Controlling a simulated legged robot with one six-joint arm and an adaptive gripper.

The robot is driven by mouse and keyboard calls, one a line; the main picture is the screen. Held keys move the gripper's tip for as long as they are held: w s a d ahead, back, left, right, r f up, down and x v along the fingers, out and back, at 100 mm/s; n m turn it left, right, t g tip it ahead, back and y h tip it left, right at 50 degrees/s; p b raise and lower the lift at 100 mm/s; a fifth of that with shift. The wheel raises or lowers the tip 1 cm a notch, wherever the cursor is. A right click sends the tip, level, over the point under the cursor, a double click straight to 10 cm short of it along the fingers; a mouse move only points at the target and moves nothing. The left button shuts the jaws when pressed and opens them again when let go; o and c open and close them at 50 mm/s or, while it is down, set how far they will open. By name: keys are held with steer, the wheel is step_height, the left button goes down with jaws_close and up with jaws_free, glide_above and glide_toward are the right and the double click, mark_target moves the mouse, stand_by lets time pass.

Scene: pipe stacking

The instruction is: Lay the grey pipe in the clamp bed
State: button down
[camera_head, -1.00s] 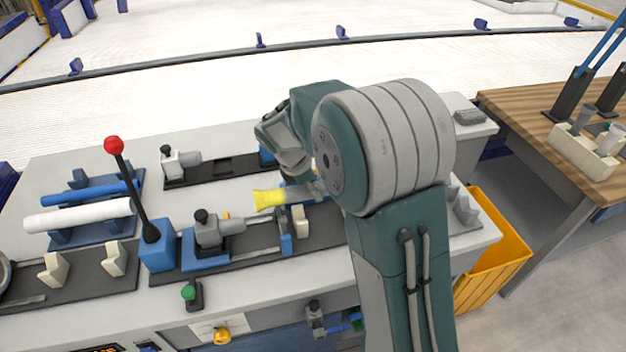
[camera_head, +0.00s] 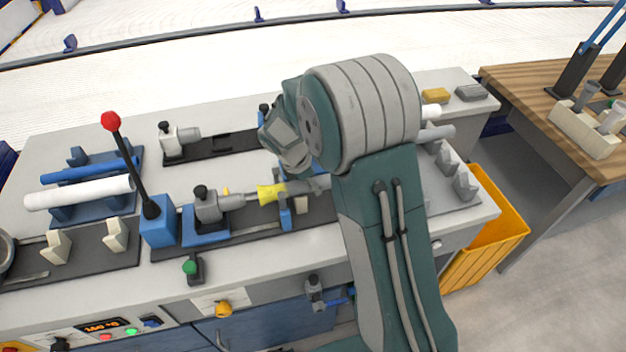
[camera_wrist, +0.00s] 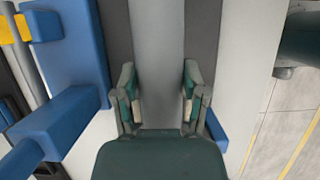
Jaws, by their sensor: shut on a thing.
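The grey pipe (camera_head: 298,187) with a yellow sleeve (camera_head: 270,193) on its left end lies low over the clamp bed (camera_head: 265,231), a dark rail with a blue clamp (camera_head: 286,217). The sleeve lines up with the grey nozzle at the bed's left. I cannot tell whether the pipe touches the bed. My gripper (camera_head: 318,181) is shut on the pipe, partly hidden by my arm. In the wrist view the pipe (camera_wrist: 156,50) runs up between both fingers (camera_wrist: 161,100), with a blue block (camera_wrist: 75,55) left of it. My arm hides the pipe's right part in the head view.
A red-knobbed lever (camera_head: 113,121) stands at the bed's left. A white pipe (camera_head: 80,193) and a blue pipe (camera_head: 90,170) rest on a rack at the left. Another grey pipe (camera_head: 438,132) shows at the right. An orange bin (camera_head: 487,240) stands beyond the bench's right edge.

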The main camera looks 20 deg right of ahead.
steer(key=shift+c, duration=0.3)
jaws_free()
steer(key=v, duration=1.1)
steer(key=shift+a+r, duration=0.2)
steer(key=shift+r, duration=0.25)
steer(key=s+d+r+m+t+y, duration=0.2)
steer(key=s+d+r+m+y, duration=0.15)
steer(key=s+r+m, duration=0.75)
steer(key=s+d+m+t+y, duration=0.1)
steer(key=s+m+t, duration=0.2)
steer(key=s+m, duration=0.4)
steer(key=s, duration=0.7)
steer(key=shift+t, duration=0.3)
